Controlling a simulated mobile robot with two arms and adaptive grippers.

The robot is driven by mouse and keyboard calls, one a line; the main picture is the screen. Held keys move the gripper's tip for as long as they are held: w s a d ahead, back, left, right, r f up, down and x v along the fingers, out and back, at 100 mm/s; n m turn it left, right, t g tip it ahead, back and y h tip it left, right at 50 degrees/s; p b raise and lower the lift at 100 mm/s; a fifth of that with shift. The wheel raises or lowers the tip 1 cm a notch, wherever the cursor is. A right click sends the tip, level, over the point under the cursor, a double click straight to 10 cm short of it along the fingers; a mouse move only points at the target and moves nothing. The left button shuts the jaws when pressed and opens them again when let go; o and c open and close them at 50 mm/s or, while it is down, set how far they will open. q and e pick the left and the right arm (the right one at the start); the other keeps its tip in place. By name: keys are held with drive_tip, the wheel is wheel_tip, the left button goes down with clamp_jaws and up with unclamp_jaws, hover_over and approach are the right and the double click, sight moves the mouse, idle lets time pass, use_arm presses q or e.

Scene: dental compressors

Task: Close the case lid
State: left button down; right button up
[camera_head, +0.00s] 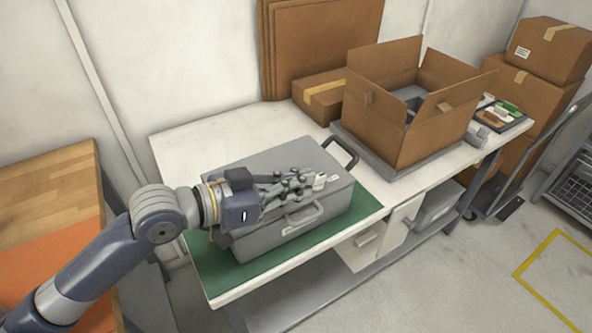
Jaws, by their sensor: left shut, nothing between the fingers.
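A grey case (262,160) lies on the green mat (365,203) on the white table. Its lid is down, with the top surface lying flat over the body as far as I can see. A handle (303,216) shows on its front side and a dark handle (343,153) at its right end. My left gripper (318,181) is shut and empty over the top of the lid, near the case's right half. I cannot tell whether its fingertips touch the lid. My left arm hides the case's left front corner. My right gripper is not in view.
Parts lie in a tray (503,112) at the far right. Bare table (185,150) shows left of and behind the case.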

use_arm(q)
drive_tip(key=shift+s+d+f+b, duration=0.1)
drive_tip(key=shift+s+f+b, duration=0.05)
drive_tip(key=shift+f, duration=0.4)
drive_tip(key=shift+s+d+f+b, duration=0.1)
drive_tip(key=shift+f+b, duration=0.05)
drive_tip(key=shift+f, duration=0.4)
drive_tip(key=shift+s+f, duration=0.2)
drive_tip(key=shift+f, duration=0.45)
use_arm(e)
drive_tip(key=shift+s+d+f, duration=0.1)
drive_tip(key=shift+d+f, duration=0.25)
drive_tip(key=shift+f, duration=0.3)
use_arm(q)
drive_tip(key=shift+d, duration=0.1)
drive_tip(key=shift+r, duration=0.1)
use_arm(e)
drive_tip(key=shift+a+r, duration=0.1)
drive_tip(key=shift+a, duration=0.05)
